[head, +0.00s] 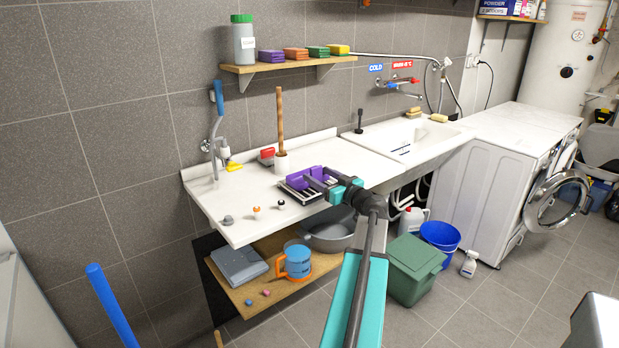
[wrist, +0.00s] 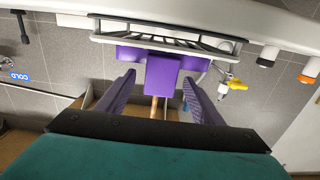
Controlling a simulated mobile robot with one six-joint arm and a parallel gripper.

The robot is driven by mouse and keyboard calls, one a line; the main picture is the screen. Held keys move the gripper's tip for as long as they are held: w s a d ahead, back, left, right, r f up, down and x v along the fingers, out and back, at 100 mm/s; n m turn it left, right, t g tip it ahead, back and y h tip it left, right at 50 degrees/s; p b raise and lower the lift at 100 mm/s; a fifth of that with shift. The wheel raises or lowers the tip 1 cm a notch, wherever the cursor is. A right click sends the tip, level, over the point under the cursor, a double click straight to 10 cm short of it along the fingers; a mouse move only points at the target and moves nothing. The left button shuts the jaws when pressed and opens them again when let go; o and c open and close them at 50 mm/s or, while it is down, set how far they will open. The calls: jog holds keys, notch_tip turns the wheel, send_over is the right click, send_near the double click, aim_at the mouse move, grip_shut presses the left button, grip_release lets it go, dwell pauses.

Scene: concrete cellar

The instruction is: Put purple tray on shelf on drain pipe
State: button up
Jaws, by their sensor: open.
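A small purple tray-like block (head: 271,56) lies on the wooden wall shelf (head: 290,66), left of orange, green and yellow ones. White drain pipes (head: 402,203) show partly under the sink. My gripper (head: 318,182) is open above the worktop, by a dark slatted rack (head: 292,191). In the upside-down wrist view, a purple block (wrist: 163,76) shows between the fingers, in front of the rack (wrist: 170,42). Gaps show on both sides of it. I cannot tell whether that block rests on the rack.
The worktop (head: 232,201) carries a wooden-handled plunger (head: 281,130), a red item and small knobs. A grey bottle (head: 243,43) stands on the wall shelf. Below are a green bin (head: 410,270), a blue bucket (head: 441,238) and a grey basin (head: 330,236). The washing machine door (head: 558,202) hangs open.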

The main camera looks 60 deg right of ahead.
jog(key=shift+w+d, duration=0.2)
jog(key=shift+w, duration=0.3)
jog(key=shift+p+x, duration=1.1)
jog(key=shift+x, duration=1.2)
jog(key=shift+w, duration=0.3)
jog(key=c, duration=1.3)
jog(key=shift+o, duration=0.2)
jog(key=shift+r, duration=0.15)
